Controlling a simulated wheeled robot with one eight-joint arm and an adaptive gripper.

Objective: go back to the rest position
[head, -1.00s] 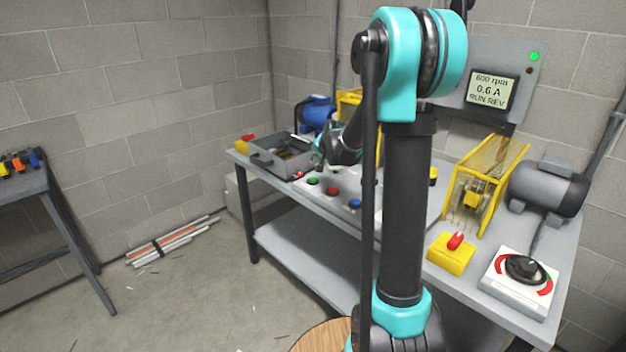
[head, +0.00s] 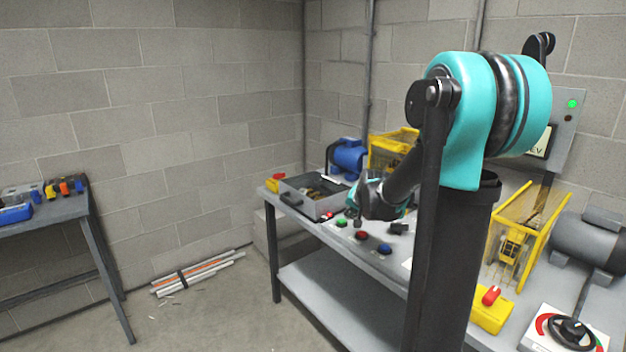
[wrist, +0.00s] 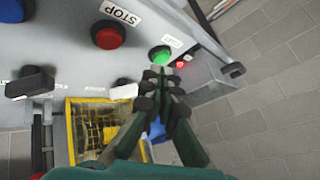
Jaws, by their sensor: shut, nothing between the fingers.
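My gripper (head: 357,222) is over the back left part of the workbench, close to the push buttons. In the wrist view its two dark fingers (wrist: 160,80) are together and hold nothing. Their tips lie just below the green button (wrist: 160,54) in the picture; I cannot tell whether they touch anything. The red stop button (wrist: 108,36) is to their left. In the head view the green button (head: 341,223), red button (head: 362,236) and blue button (head: 384,249) stand in a row. My upper arm hides part of the bench and most of the wall display.
A second guard (head: 525,205) and a yellow switch box (head: 490,318) stand at right. Rods (head: 197,275) lie on the floor.

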